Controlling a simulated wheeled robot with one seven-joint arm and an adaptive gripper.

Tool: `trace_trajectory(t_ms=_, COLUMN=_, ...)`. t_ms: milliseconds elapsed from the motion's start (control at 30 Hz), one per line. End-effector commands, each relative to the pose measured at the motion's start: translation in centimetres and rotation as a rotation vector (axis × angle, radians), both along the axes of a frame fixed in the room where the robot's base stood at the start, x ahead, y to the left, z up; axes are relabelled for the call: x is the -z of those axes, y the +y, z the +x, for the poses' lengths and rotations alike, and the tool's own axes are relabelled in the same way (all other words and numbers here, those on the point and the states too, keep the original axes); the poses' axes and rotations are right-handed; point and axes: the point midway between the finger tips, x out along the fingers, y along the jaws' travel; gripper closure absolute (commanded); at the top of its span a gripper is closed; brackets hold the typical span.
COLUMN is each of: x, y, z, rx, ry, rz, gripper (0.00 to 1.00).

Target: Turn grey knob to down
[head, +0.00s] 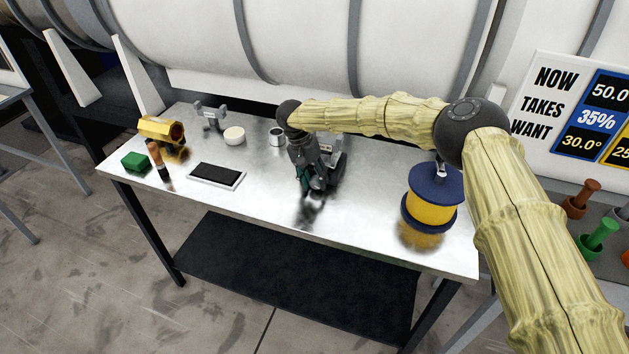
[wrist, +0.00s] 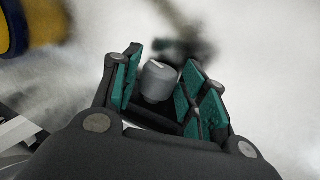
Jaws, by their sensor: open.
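The grey knob (wrist: 158,82) shows in the wrist view as a short rounded cylinder with a small pale mark on its top. My gripper (wrist: 160,88) is open, with its teal-padded fingers on either side of the knob. Gaps show between the pads and the knob, so it does not look clamped. In the head view my gripper (head: 317,186) is low over the middle of the metal table (head: 270,205), in front of a grey device (head: 338,160). The knob cannot be made out there, as my gripper hides that spot.
A blue and yellow spool (head: 433,208) stands at the table's right. The front middle is clear.

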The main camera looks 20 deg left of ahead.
Motion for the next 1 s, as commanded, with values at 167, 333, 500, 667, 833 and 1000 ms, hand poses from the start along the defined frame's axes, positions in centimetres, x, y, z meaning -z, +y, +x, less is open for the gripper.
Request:
trace_trajectory(t_ms=167, x=-2.4, y=0.8, z=0.1, rx=-0.001, ry=-0.002, rz=0.001, gripper=0.57)
trace_trajectory(t_ms=333, x=-5.5, y=1.7, z=0.2, rx=-0.002, ry=-0.002, rz=0.001, gripper=0.57)
trace_trajectory(t_ms=500, x=-8.2, y=2.5, z=0.3, rx=-0.001, ry=-0.002, rz=0.0, gripper=0.57)
trace_trajectory(t_ms=667, x=-10.0, y=3.1, z=0.3, rx=0.0, ry=-0.001, rz=0.001, gripper=0.57)
trace_trajectory(t_ms=833, x=-10.8, y=3.3, z=0.3, rx=0.0, ry=0.0, rz=0.0, gripper=0.57)
trace_trajectory(t_ms=1000, x=-10.9, y=3.3, z=0.3, rx=0.0, ry=0.0, rz=0.0, gripper=0.57)
